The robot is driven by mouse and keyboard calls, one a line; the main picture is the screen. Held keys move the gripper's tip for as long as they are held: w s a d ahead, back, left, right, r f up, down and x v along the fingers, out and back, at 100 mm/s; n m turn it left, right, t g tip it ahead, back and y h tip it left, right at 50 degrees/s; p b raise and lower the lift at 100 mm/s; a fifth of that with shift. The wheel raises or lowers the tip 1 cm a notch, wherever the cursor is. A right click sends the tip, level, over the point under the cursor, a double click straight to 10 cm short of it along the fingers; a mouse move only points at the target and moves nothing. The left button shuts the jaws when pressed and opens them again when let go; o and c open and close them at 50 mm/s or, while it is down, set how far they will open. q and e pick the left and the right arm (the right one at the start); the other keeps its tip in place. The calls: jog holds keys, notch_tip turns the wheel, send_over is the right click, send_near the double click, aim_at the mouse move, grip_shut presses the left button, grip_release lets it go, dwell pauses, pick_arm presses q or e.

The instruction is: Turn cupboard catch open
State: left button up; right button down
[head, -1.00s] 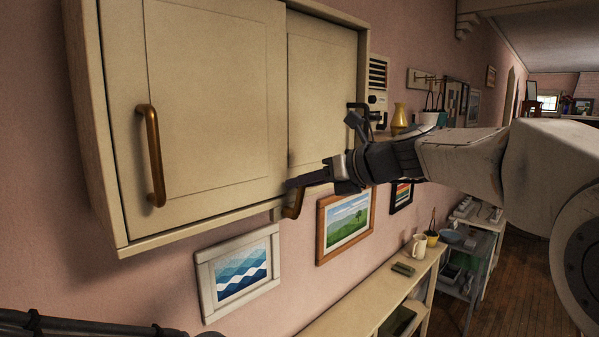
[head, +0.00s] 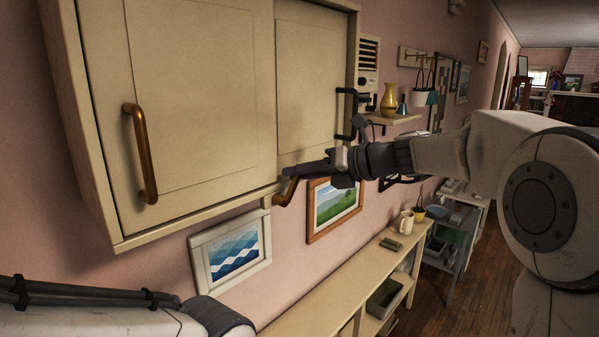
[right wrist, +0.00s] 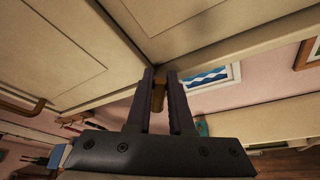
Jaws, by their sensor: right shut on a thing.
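The cream cupboard (head: 200,90) hangs on the pink wall, its doors shut in the head view. A brass catch (head: 288,191) sits at its lower edge, below the right-hand door. My right gripper (head: 292,172) reaches in from the right and is shut on the catch. In the right wrist view, the catch (right wrist: 158,97) shows between the two dark fingers of the right gripper (right wrist: 159,76), beneath the cupboard's corner. The fingers hide part of it. My left arm shows at the lower left of the head view, but its gripper is out of frame.
A brass door handle (head: 142,155) stands out from the left-hand door. A black handle (head: 347,113) is beside the cupboard's right edge. Framed pictures (head: 230,254) hang below. A long low shelf (head: 330,297) runs along the wall with a mug (head: 403,222) on it.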

jog(key=shift+r, duration=0.1)
jog(key=c, duration=0.8)
grip_release()
jog(key=b+v, duration=0.3)
jog(key=v, duration=0.7)
jog(key=shift+s+d+b, duration=0.15)
jog(key=shift+d+b, duration=0.05)
jog(key=shift+b, duration=0.15)
